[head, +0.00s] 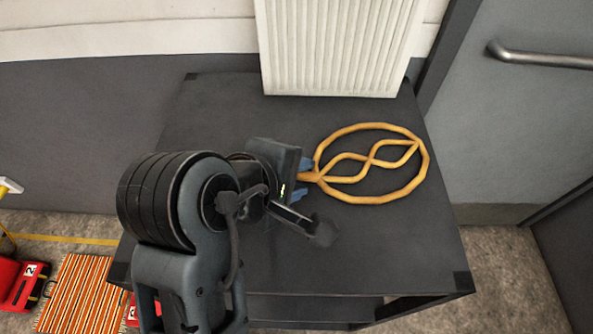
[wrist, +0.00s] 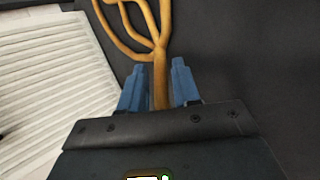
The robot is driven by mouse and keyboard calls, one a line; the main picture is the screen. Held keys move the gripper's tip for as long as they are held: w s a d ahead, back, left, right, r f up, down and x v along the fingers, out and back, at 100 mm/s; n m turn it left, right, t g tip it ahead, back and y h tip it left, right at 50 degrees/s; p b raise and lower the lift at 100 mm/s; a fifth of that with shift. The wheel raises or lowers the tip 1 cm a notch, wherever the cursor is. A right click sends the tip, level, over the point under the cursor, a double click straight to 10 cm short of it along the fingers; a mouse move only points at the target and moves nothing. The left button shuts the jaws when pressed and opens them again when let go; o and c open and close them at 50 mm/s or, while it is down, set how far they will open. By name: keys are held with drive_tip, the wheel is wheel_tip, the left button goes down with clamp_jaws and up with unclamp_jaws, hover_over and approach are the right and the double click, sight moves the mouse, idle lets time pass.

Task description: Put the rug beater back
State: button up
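The rug beater (head: 425,165) is tan, with an oval looped head, and lies on the dark table top (head: 390,235). Its head points right in the head view. In the wrist view the beater's neck (wrist: 160,75) runs between the two blue fingers of my gripper (wrist: 158,66). A narrow gap shows on each side of the neck, so my gripper looks open around it, not closed on it. In the head view my gripper (head: 306,177) is at the neck, just left of the loops. The rest of the handle is hidden behind my gripper and arm.
A white ribbed radiator (head: 335,45) stands at the table's back edge. A metal rail (head: 540,58) is on the right. A striped rug (head: 78,295) and a red object (head: 20,285) are on the floor at lower left. The table's front right is clear.

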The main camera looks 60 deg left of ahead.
drive_tip(key=shift+s+r, duration=0.1)
drive_tip(key=v, duration=1.1)
drive_tip(key=shift+s+d+r, duration=0.15)
drive_tip(key=shift+s+r, duration=0.1)
